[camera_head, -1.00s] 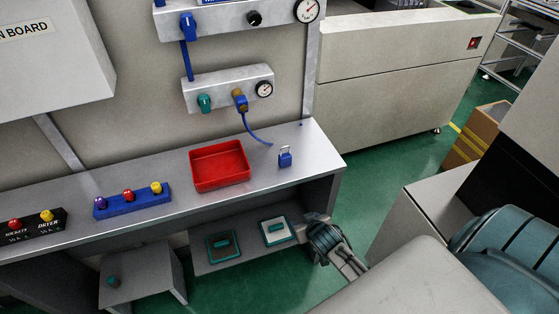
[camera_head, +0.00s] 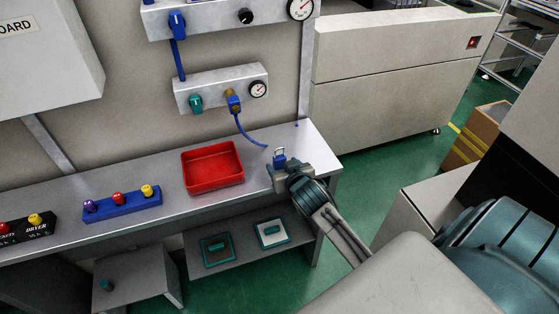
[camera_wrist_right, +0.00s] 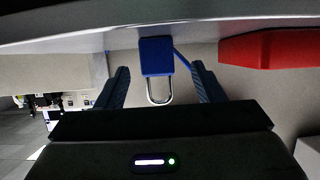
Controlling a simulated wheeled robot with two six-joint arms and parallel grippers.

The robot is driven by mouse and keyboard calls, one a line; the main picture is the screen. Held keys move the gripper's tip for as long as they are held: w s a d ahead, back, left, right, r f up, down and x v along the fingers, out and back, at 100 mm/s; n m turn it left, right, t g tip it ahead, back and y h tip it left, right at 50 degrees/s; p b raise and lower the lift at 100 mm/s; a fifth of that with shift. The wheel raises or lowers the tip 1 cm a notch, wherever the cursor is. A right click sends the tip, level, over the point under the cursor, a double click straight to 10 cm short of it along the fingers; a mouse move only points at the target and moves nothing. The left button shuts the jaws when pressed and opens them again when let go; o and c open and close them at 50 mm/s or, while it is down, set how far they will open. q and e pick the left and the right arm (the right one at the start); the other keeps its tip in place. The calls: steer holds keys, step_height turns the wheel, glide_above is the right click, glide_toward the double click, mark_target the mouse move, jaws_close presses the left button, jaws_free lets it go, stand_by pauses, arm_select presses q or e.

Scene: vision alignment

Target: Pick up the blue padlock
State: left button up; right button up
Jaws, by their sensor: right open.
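The blue padlock (camera_head: 280,160) stands near the right end of the grey bench (camera_head: 190,206), its silver shackle up, partly hidden by my right gripper (camera_head: 278,168) in the head view. In the right wrist view the padlock (camera_wrist_right: 157,57) appears upside down between the two dark fingers of my right gripper (camera_wrist_right: 160,85). The fingers are apart on either side of it, with a gap on each side, and nothing is held. My left gripper is not in view.
A red tray (camera_head: 213,168) sits left of the padlock. A blue block with coloured knobs (camera_head: 122,203) is further left. A blue hose (camera_head: 247,132) hangs from the wall panel behind the padlock. A lower shelf (camera_head: 240,242) is under the bench.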

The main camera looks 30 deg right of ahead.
mark_target(281, 163)
steer(key=p+x, duration=0.1)
steer(key=x, duration=0.3)
steer(key=shift+d+f, duration=0.2)
steer(key=shift+f, duration=0.05)
steer(key=shift+w+f, duration=0.15)
steer(key=c, duration=0.9)
steer(key=shift+c, duration=1.1)
steer(key=shift+r, duration=0.9)
steer(key=shift+s+a+r+b, duration=0.15)
steer(key=shift+r+b, duration=0.15)
steer(key=shift+r, duration=0.15)
steer(key=shift+s+a+r+b, duration=0.15)
steer(key=shift+r+b, duration=0.1)
steer(key=shift+r, duration=0.2)
steer(key=s+a+r+b, duration=0.1)
steer(key=s+a+b, duration=0.1)
steer(key=s+a, duration=0.6)
steer(key=s, duration=0.4)
steer(key=shift+s+a+r+b, duration=0.2)
steer(key=shift+a+r+b, duration=0.1)
steer(key=shift+a+b, duration=0.1)
